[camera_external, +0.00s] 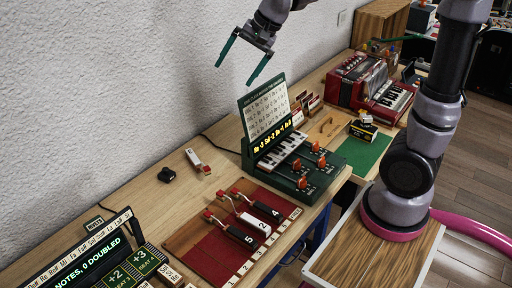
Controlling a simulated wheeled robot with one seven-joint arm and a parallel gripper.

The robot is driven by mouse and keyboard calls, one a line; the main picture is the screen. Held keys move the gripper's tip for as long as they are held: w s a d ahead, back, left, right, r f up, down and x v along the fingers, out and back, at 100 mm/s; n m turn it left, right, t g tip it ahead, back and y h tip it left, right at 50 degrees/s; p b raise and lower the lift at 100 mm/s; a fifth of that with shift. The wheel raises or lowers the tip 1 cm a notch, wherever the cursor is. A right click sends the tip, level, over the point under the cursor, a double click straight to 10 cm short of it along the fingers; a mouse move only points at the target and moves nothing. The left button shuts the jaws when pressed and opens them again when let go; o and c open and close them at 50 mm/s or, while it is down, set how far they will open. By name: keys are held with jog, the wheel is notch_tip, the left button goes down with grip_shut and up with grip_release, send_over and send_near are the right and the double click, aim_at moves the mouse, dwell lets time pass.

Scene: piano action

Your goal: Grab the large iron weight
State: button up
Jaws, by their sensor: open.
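My gripper (235,74) hangs in the air at the top of the view, with its two dark green fingers apart and nothing between them. It is above and behind the green keyboard device. I cannot pick out a large iron weight for sure. A small black object (166,174) lies on the wooden table near the wall, below and left of my gripper. Another dark object with yellow on it (363,127) sits by the green mat at the right. Both are too small to identify.
The green keyboard device (318,182) with an upright panel stands mid-table. A red board (207,252) with black and white keys lies in front of it. A red accordion-like instrument (372,88) stands farther back. A black display (85,258) is at lower left. Bare tabletop (140,215) lies between.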

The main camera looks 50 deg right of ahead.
jog(key=w+a+f+m+g, duration=0.1)
jog(key=w+a+f+m, duration=0.1)
jog(key=w+f+m, duration=0.55)
jog(key=m+g, duration=0.1)
jog(key=m, duration=0.3)
send_near(167, 168)
jog(key=shift+m+g, duration=0.4)
jog(key=shift+m, duration=0.35)
jog(key=x, duration=0.4)
jog(key=shift+w+f, duration=0.1)
jog(key=shift+w, duration=0.05)
jog(key=shift+x, duration=3)
jog(key=shift+w, duration=0.2)
grip_shut()
